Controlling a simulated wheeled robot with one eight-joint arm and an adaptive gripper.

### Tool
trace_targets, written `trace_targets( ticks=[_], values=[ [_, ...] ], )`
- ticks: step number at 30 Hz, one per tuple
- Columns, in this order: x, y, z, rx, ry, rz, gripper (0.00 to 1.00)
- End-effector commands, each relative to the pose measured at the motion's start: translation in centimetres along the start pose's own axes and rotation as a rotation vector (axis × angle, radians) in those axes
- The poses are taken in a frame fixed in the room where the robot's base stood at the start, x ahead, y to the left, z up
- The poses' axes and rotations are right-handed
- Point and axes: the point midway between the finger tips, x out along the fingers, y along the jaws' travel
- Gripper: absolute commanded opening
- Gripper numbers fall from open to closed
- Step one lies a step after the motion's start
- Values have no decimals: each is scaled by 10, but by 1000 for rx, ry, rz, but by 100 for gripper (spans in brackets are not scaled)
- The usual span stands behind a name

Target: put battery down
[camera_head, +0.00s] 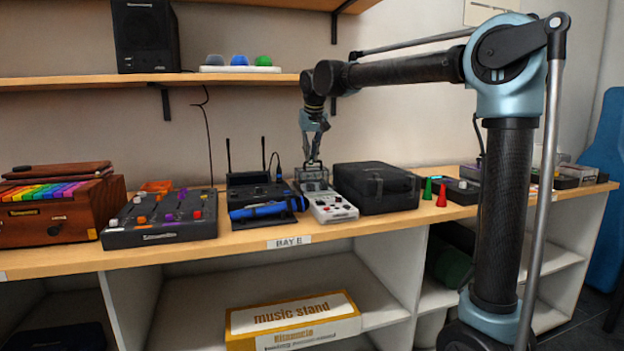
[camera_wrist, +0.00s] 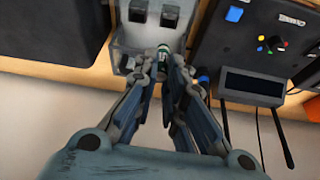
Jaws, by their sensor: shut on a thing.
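A small battery (camera_wrist: 163,54) with a pale and green end shows between my fingertips in the wrist view. My gripper (camera_wrist: 162,68) is shut on it, and the fingers hide most of it. In the head view my gripper (camera_head: 313,161) points down, just above a clear-walled holder (camera_head: 311,174) at the back of a white device (camera_head: 331,207). The holder (camera_wrist: 122,42) also shows in the wrist view, with dark pieces inside. I cannot tell whether the battery touches it.
A black case (camera_head: 376,187) stands close to the right of the device. The upper shelf (camera_head: 220,79) lies left of my arm. Red and green cones (camera_head: 441,196) stand farther right.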

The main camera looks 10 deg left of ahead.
Motion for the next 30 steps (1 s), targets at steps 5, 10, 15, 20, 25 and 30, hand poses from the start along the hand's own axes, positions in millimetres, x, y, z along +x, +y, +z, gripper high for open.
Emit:
trace_targets(
  ticks=[5,10,15,20,25,30],
  values=[
    [19,-1,8,-1,0,0,0],
    [27,-2,12,-2,0,-1,0],
    [48,-3,20,-2,0,-1,0],
    [60,-3,25,-3,0,-1,0],
    [60,-3,25,-3,0,-1,0],
    [62,-3,26,-3,0,-1,0]
  ],
)
